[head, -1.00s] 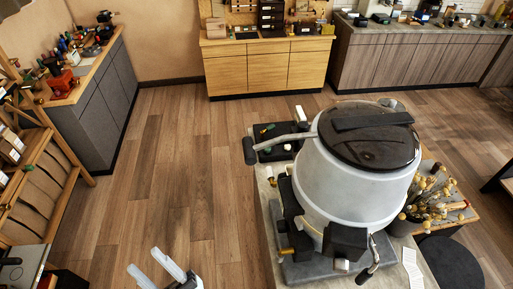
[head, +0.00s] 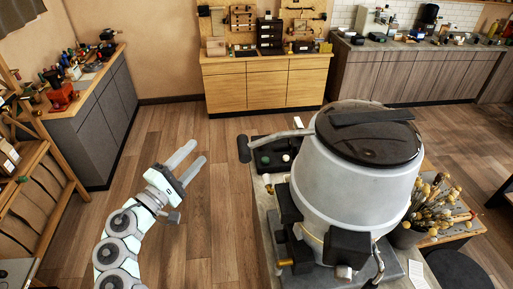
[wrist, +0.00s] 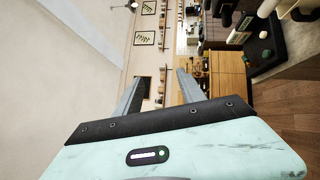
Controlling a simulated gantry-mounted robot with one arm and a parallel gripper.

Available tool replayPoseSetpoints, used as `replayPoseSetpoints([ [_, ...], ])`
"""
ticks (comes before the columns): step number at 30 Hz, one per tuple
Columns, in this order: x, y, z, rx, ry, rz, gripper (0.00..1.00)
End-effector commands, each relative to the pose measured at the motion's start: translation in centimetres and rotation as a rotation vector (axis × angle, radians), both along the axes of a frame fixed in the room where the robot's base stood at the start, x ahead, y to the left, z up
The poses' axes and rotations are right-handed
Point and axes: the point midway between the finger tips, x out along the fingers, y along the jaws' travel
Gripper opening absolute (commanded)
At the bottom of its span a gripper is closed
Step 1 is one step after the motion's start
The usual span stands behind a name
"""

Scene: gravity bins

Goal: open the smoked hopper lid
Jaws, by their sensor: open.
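The smoked hopper lid (head: 370,143) is a dark, glossy round cover with a flat dark bar (head: 372,117) across its top. It sits shut on a large whitish hopper drum (head: 350,193) at right of centre in the head view. A grey side handle (head: 272,141) with a dark grip sticks out to the drum's left. My gripper (head: 190,160) is open and empty, left of the drum and well apart from it. Its two fingers (wrist: 158,92) also show in the wrist view, spread with nothing between them. The lid cannot be made out in the wrist view.
The drum stands on a grey base (head: 330,275) on a bench. A black tray (head: 272,155) lies behind its left side. A pot of brushes (head: 427,210) stands close on the right. Open wooden floor (head: 225,215) lies between my arm and the bench. Cabinets (head: 265,80) line the back wall.

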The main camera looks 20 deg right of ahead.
Motion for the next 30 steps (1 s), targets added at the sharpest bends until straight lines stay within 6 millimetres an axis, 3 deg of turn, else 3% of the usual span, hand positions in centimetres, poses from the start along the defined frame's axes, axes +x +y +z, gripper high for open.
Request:
replayPoseSetpoints([
  [1,-2.2,-0.6,1.9,0.001,-0.03,-0.098,0.47],
  [4,-6.5,-1.9,4.5,0.008,-0.073,-0.272,0.47],
  [6,-8.7,-2.3,5.7,0.016,-0.093,-0.355,0.47],
  [9,-10.4,-2.6,6.5,0.025,-0.109,-0.416,0.47],
  [14,-10.8,-3.9,7.0,0.026,-0.112,-0.436,0.47],
  [24,-10.0,-10.1,8.2,0.025,-0.112,-0.433,0.47],
  [30,-9.6,-12.5,8.5,0.025,-0.111,-0.431,0.47],
])
